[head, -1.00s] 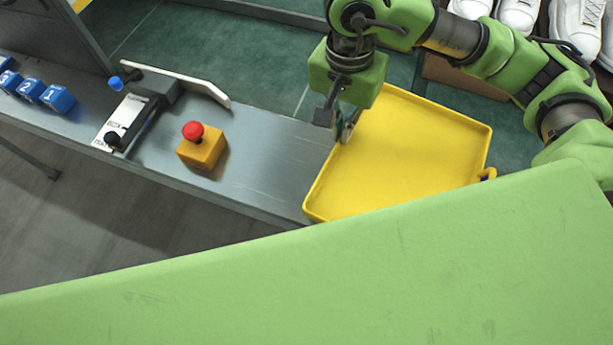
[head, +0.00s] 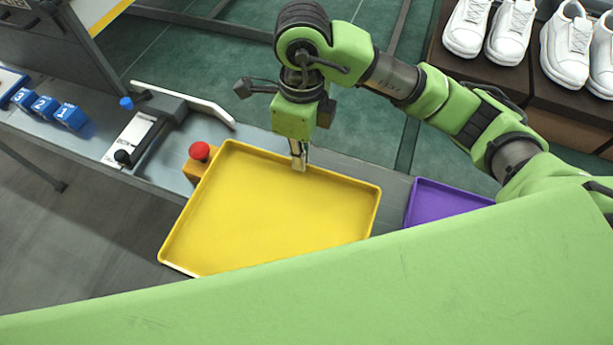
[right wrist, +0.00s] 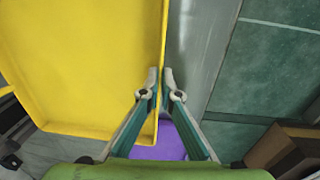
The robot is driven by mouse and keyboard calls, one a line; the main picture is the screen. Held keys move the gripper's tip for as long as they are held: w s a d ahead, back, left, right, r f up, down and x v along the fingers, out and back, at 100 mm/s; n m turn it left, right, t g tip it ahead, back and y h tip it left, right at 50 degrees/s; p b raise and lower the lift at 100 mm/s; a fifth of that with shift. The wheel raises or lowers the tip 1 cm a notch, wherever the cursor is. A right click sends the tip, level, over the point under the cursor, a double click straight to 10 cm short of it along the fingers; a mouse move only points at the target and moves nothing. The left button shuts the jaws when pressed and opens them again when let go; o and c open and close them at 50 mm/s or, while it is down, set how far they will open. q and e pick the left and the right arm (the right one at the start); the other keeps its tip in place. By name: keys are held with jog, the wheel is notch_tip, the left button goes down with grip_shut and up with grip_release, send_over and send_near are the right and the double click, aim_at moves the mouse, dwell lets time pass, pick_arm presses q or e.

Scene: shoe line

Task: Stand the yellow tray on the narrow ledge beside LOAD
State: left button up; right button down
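The yellow tray (head: 275,210) is a shallow, rimmed rectangle that covers part of the narrow grey ledge (head: 340,168) and overhangs its front edge in the head view. My right gripper (head: 299,166) is shut on the tray's far rim. In the right wrist view its fingertips (right wrist: 160,78) pinch the tray's wall (right wrist: 164,40) from both sides. The tray's near edge is hidden behind my green body. A lettered white plate (head: 127,138) with a black knob is on the ledge to the left; I cannot read its words clearly. My left gripper is out of view.
A red button (head: 199,151) on a yellow box stands right by the tray's left corner. Blue numbered cubes (head: 46,107) sit farther left. A purple tray (head: 445,202) lies to the right. White shoes (head: 510,30) stand on brown boxes at the back right.

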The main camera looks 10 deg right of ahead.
jog(key=w+d+f+p, duration=0.1)
jog(key=w+d+f, duration=0.1)
jog(key=w, duration=0.1)
jog(key=w+d+f+p, duration=0.1)
jog(key=w+d+f, duration=0.1)
jog(key=w+f, duration=0.1)
jog(key=w+d+f+p, duration=0.1)
jog(key=w+d+f, duration=0.2)
jog(key=w, duration=0.1)
jog(key=shift+w+f, duration=0.15)
jog(key=shift+f, duration=0.1)
jog(key=shift+w+d+f, duration=0.25)
jog(key=shift+w+f, duration=0.1)
jog(key=shift+f, duration=0.15)
notch_tip(320, 180, down, 3)
jog(key=shift+p, duration=0.7)
jog(key=shift+f, duration=0.15)
jog(key=shift+w+f, duration=0.1)
jog(key=c, duration=2.6)
grip_release()
jog(key=o, duration=0.3)
